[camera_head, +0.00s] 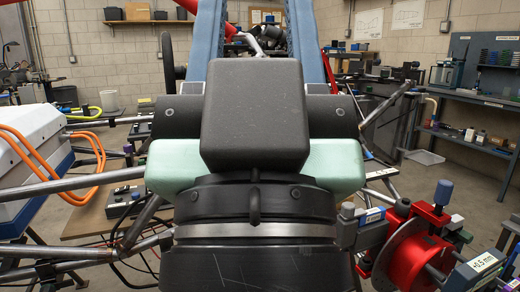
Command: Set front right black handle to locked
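I cannot make out with certainty the front right black handle. A red fixture (408,252) with a round disc and a label reading about 0.5 mm stands at the lower right. Small dark knob-like parts (402,207) sit by it, but I cannot tell whether one is the handle or how it is set. The large black and pale green parts filling the middle look like my own arm and hide much behind them. My gripper does not show.
Grey metal tubes (70,184) of the chassis run across the left, and another tube (386,107) rises at the right. A white and blue case (30,150) with orange cables (45,158) is at the left. A shelf unit (480,105) stands at the back right.

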